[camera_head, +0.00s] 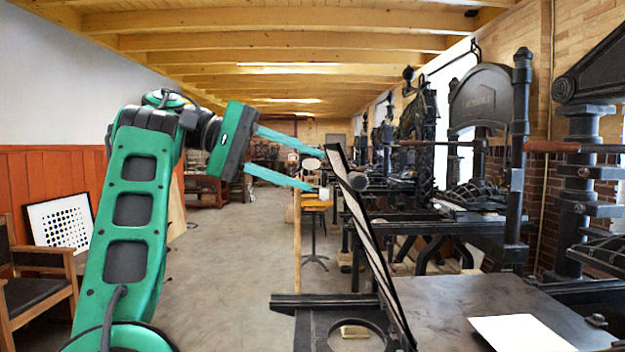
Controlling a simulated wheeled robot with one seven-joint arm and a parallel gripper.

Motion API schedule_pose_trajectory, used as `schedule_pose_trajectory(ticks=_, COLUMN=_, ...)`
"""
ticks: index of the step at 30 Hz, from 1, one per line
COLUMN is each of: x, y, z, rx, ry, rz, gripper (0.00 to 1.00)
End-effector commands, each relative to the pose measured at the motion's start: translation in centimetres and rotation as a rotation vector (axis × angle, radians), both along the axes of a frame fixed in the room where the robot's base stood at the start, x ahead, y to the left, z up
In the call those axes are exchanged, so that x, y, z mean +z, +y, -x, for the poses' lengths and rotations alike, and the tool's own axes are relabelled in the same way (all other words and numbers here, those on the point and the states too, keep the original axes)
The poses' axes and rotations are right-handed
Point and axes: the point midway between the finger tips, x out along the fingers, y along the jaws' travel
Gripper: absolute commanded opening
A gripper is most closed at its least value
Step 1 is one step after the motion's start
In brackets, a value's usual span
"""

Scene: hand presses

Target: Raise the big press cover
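The big press cover (372,240) is a thin dark flat frame seen almost edge-on in the middle of the view. It stands steeply raised and leans, its top to the left and its lower end at the press bed (490,300). Nothing shows between the fingers. I cannot tell whether a fingertip touches the cover.
A white sheet (522,333) lies on the press bed. Several black hand presses (484,100) line the right side. A wooden chair (38,270) and a dotted panel (60,222) stand at the left. The floor (225,260) between is clear.

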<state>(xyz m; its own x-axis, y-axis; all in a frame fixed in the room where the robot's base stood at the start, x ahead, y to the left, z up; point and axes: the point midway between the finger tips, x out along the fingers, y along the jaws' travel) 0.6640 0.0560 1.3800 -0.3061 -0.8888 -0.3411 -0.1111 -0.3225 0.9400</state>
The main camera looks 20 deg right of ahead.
Motion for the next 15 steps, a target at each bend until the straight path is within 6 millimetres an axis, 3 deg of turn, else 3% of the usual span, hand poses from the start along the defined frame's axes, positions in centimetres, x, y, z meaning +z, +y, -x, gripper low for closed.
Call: schedule_pose_trajectory(ticks=15, x=0.7, y=1.2, z=-0.3, rx=-0.012, ry=0.000, rz=-0.001, gripper=0.38)
